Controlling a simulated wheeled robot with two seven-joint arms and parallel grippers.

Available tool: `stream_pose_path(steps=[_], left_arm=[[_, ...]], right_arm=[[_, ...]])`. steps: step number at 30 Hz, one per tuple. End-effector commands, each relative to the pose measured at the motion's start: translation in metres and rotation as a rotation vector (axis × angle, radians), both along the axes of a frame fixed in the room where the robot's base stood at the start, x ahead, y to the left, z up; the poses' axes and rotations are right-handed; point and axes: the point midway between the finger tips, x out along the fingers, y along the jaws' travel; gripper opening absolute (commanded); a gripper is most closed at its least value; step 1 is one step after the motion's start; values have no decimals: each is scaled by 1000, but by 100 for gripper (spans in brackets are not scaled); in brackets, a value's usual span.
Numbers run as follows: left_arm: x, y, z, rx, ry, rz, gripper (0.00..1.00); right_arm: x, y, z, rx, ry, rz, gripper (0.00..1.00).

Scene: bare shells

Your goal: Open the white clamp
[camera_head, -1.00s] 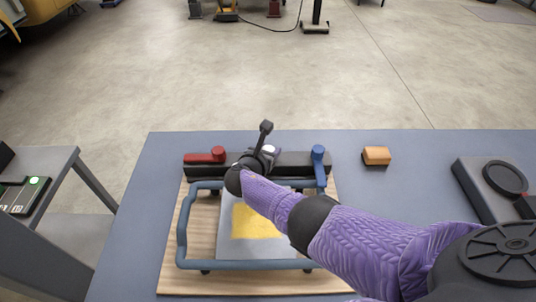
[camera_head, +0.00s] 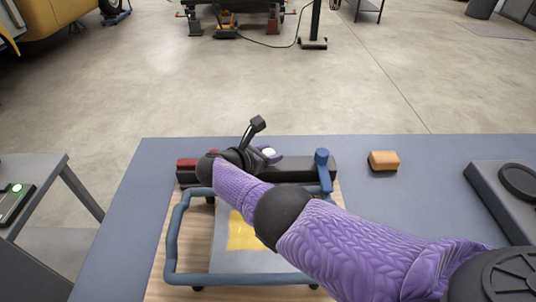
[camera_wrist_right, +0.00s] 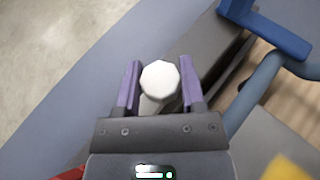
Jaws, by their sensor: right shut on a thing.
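The white clamp (camera_head: 268,153) is on the dark bar (camera_head: 300,169) at the back of the frame fixture, between the red clamp (camera_head: 187,164) and the blue clamp (camera_head: 322,162). My right gripper (camera_head: 262,151) is shut on the white clamp. In the right wrist view, its round white end (camera_wrist_right: 160,80) sits between the two purple fingers of the right gripper (camera_wrist_right: 161,88). My arm hides the clamp's base in the head view and covers part of the red clamp. My left gripper is not in view.
A blue-grey tubular frame (camera_head: 172,240) lies on a wooden board (camera_head: 190,255) on the table (camera_head: 400,215). An orange block (camera_head: 383,160) lies right of the bar. A grey device (camera_head: 490,190) stands at the right edge. A side bench (camera_head: 50,175) is at left.

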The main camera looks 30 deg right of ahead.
Motion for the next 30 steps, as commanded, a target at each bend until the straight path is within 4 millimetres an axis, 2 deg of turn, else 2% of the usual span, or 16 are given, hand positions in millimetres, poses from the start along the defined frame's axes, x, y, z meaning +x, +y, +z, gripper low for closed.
stream_pose_path(steps=[7,8,12,20,22,30], left_arm=[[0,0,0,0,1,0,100],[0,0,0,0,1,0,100],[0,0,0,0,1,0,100],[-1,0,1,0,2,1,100],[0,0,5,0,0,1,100],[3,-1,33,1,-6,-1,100]], right_arm=[[0,0,1,0,-3,-1,0],[0,0,1,0,-3,-1,57],[0,0,1,0,-2,0,87],[0,0,1,0,-1,1,87],[-1,6,5,0,-2,1,87],[-18,64,32,1,-3,3,87]])
